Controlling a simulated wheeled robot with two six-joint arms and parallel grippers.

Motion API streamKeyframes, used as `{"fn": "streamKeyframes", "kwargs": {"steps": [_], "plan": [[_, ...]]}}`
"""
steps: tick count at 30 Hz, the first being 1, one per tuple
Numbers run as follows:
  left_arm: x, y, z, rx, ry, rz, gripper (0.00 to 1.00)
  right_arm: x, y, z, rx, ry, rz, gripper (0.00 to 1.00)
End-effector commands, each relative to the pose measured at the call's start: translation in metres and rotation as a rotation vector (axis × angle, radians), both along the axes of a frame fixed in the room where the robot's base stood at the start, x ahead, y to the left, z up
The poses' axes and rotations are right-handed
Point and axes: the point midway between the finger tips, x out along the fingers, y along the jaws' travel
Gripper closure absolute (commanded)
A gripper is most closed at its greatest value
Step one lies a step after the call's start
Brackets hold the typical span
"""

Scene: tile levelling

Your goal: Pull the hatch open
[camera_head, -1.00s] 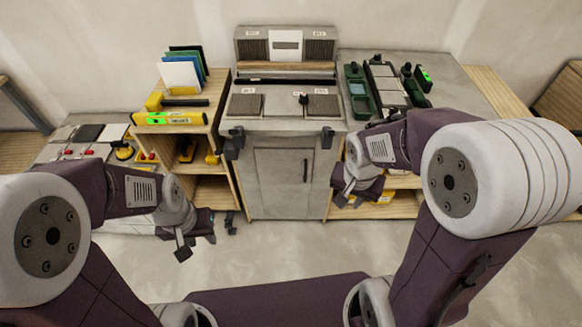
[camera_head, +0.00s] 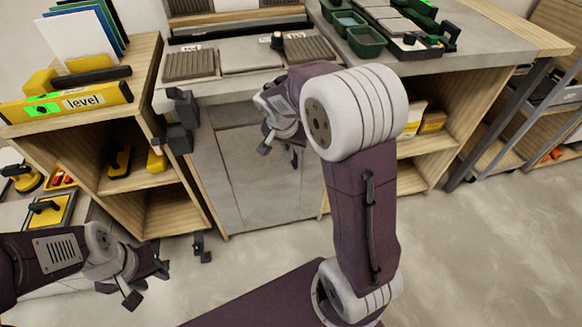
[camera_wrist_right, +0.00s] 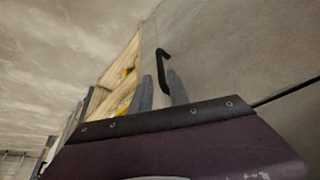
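The hatch (camera_head: 240,185) is a grey panel in the front of the grey cabinet, and it looks shut. In the right wrist view, its black bar handle (camera_wrist_right: 162,62) stands out from the grey panel (camera_wrist_right: 225,50). My right gripper (camera_head: 279,152) is in front of the hatch's upper right part and covers the handle in the head view. In the right wrist view, its two fingers (camera_wrist_right: 160,90) are apart, with the handle's near end between or just beyond their tips; contact cannot be told. My left gripper (camera_head: 149,284) is open and empty, low at the left.
A wooden shelf unit (camera_head: 143,110) with a yellow level (camera_head: 85,100) on top stands left of the cabinet. Dark clamps (camera_head: 180,120) hang at the cabinet's left front corner. Green bins (camera_head: 365,42) sit on the worktop. Open floor (camera_head: 460,250) lies at the right.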

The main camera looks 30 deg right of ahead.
Motion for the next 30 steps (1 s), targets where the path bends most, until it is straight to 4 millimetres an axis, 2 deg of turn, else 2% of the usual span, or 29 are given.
{"fn": "streamKeyframes", "kwargs": {"steps": [5, 12, 18, 28, 29, 30], "plan": [[0.0, 0.0, -0.003, 0.0, -0.001, 0.0, 0.64, 0.001, -0.002, -0.006, 0.0, 0.001, 0.0, 0.78], [0.0, 0.0, -0.028, 0.0, -0.001, 0.0, 0.64, 0.013, -0.015, -0.054, 0.001, 0.003, -0.002, 0.78], [0.0, 0.0, -0.04, 0.0, -0.001, 0.0, 0.64, 0.021, -0.024, -0.079, 0.0, 0.001, 0.0, 0.78], [0.0, 0.0, -0.04, 0.0, -0.001, 0.0, 0.64, 0.023, -0.026, -0.083, 0.0, 0.0, 0.0, 0.78], [0.0, 0.0, -0.04, 0.0, -0.001, 0.0, 0.64, 0.023, -0.026, -0.083, 0.0, 0.0, 0.0, 0.84], [0.0, 0.0, -0.04, 0.0, -0.001, 0.0, 0.64, 0.023, -0.026, -0.082, 0.001, 0.001, 0.0, 0.95]]}}
